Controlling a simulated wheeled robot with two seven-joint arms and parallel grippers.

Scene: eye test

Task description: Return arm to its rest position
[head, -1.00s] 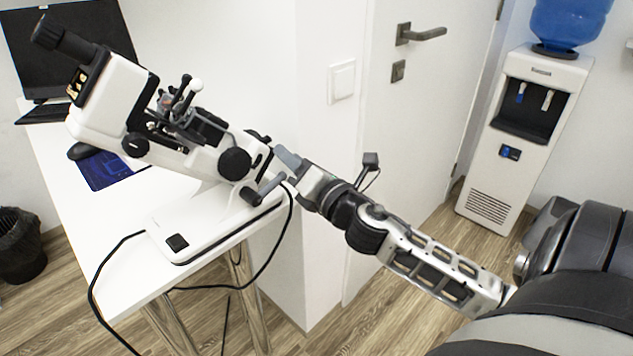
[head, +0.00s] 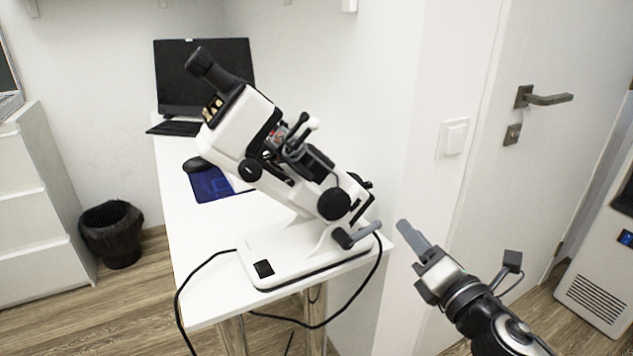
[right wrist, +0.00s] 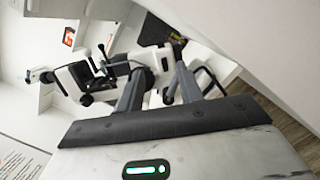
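My right gripper (head: 408,232) points up and left at the lower right of the head view, just right of the table's corner. A gap shows between it and the white eye-test device (head: 300,235). In the right wrist view its two fingers (right wrist: 158,72) stand apart with nothing held between them; the device (right wrist: 100,75) shows beyond them. The device stands on the white table (head: 205,285), its black eyepiece tilted up to the left. A grey lever (head: 357,236) sticks out at its right end. My left gripper is not in view.
A black cable (head: 345,305) loops below the table edge. A monitor (head: 205,75), mouse (head: 197,165) and blue mat (head: 212,186) are behind the device. A bin (head: 112,235) stands left.

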